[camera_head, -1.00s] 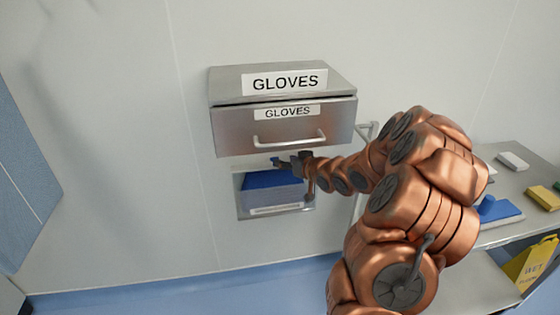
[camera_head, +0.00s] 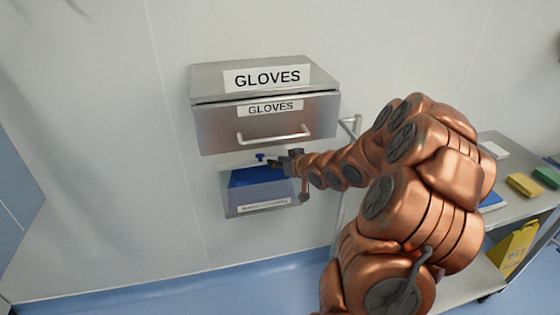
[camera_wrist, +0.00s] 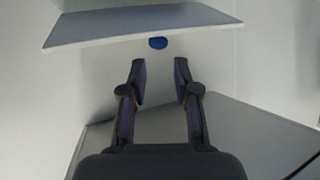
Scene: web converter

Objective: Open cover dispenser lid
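The cover dispenser (camera_head: 232,208) is a small metal wall box with blue contents, below the larger gloves box. A small blue knob (camera_head: 260,156) shows just above it, under the gloves box. My gripper (camera_head: 273,163) is at the dispenser's top right, just right of the knob. In the wrist view, my gripper (camera_wrist: 160,68) is open with nothing between its fingers. The blue knob (camera_wrist: 158,42) shows beyond the fingertips, apart from them, near the edge of a pale panel. The lid's hinge and position are not clear to see.
The gloves box (camera_head: 215,127) with a bar handle (camera_head: 275,138) hangs close above my gripper. A metal shelf (camera_head: 505,210) with sponges stands at the right, a yellow wet-floor sign (camera_head: 513,250) below.

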